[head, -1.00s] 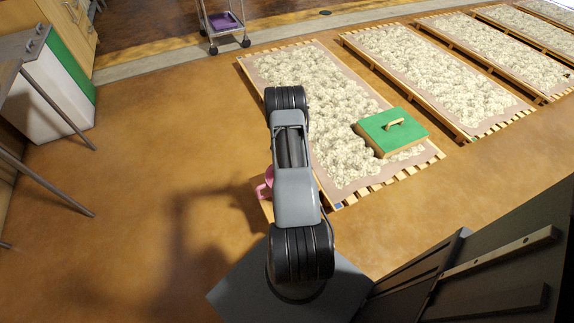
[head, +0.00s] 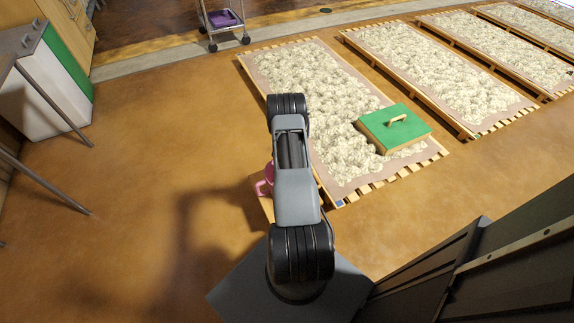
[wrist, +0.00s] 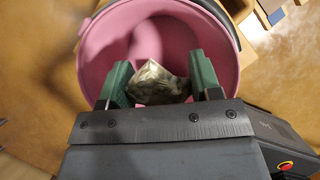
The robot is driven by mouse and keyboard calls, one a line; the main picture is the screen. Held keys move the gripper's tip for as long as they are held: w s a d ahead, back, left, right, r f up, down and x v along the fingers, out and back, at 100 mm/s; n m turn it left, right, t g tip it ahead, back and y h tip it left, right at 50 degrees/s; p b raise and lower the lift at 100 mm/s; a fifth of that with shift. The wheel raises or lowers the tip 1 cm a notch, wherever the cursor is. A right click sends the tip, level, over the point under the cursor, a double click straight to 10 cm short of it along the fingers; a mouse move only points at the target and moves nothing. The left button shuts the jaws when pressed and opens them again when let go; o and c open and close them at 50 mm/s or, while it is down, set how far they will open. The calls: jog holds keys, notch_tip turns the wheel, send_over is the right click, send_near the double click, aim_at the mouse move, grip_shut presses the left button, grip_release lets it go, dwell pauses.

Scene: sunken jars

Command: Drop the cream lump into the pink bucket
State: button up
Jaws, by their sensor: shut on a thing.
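In the wrist view my gripper (wrist: 160,85) has its two green fingers shut on the cream lump (wrist: 157,82). The lump looks greyish-cream and crumpled. Behind it is the open mouth of the pink bucket (wrist: 98,45), so gripper and lump line up with the bucket's opening. I cannot tell how high above the bucket floor the lump is. In the head view only a part of the pink bucket (head: 266,180) shows beside my arm, which hides the rest along with the gripper and lump.
Slatted pallets bear beds of cream lumps (head: 320,85). A green-topped box (head: 394,126) with a handle sits on the nearest bed. A cart with a purple tray (head: 222,18) stands at the back. A white and green cabinet (head: 45,85) is at left. The brown floor between is clear.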

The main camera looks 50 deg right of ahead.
jog(key=o, duration=1)
jog(key=shift+r, duration=0.1)
jog(key=p+v, duration=0.2)
jog(key=v, duration=1.1)
jog(key=shift+r, duration=0.4)
